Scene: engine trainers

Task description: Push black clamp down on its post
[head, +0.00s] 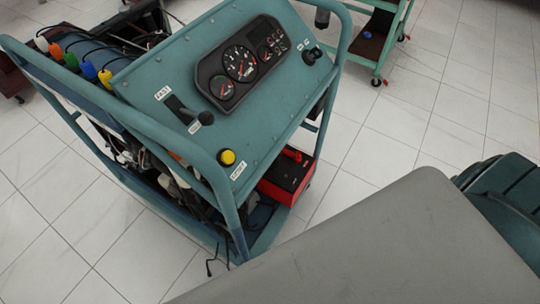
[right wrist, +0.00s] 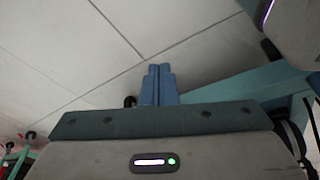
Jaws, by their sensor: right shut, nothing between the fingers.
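The red battery (head: 288,178) with a dark top sits low inside the teal engine trainer, at its right end in the head view. A red clamp (head: 292,154) shows on top of it at the back. I cannot make out the black clamp or its post; the trainer's frame and panel cover part of the battery. My right gripper (right wrist: 158,85) shows in the right wrist view, its blue fingers together with nothing between them, over pale tiles and apart from the battery. Neither gripper's fingers show in the head view.
The trainer's sloped panel (head: 285,95) carries gauges, a lever and a yellow button (head: 227,157). Its tubular frame (head: 228,190) stands beside the battery. A teal cart (head: 380,45) stands at the back.

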